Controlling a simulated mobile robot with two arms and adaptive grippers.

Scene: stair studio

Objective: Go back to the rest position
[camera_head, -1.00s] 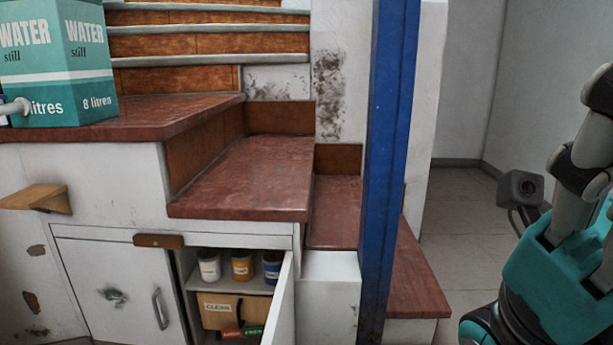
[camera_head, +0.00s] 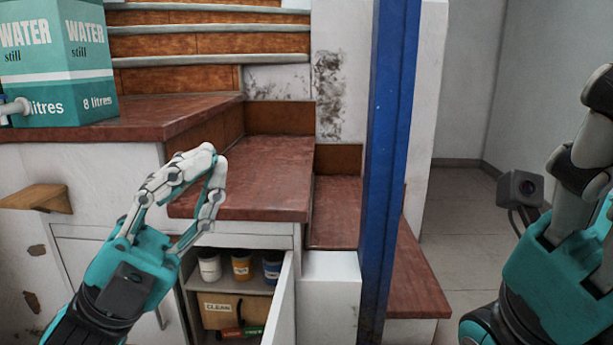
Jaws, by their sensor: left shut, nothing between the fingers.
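My left gripper (camera_head: 211,158) is in view at the left centre, its arm coming up from the lower left. Its fingertips meet and nothing is held between them.
A water box (camera_head: 62,62) stands on the counter (camera_head: 135,122). A blue post (camera_head: 388,170) rises right of centre. Floor (camera_head: 465,230) behind it is clear.

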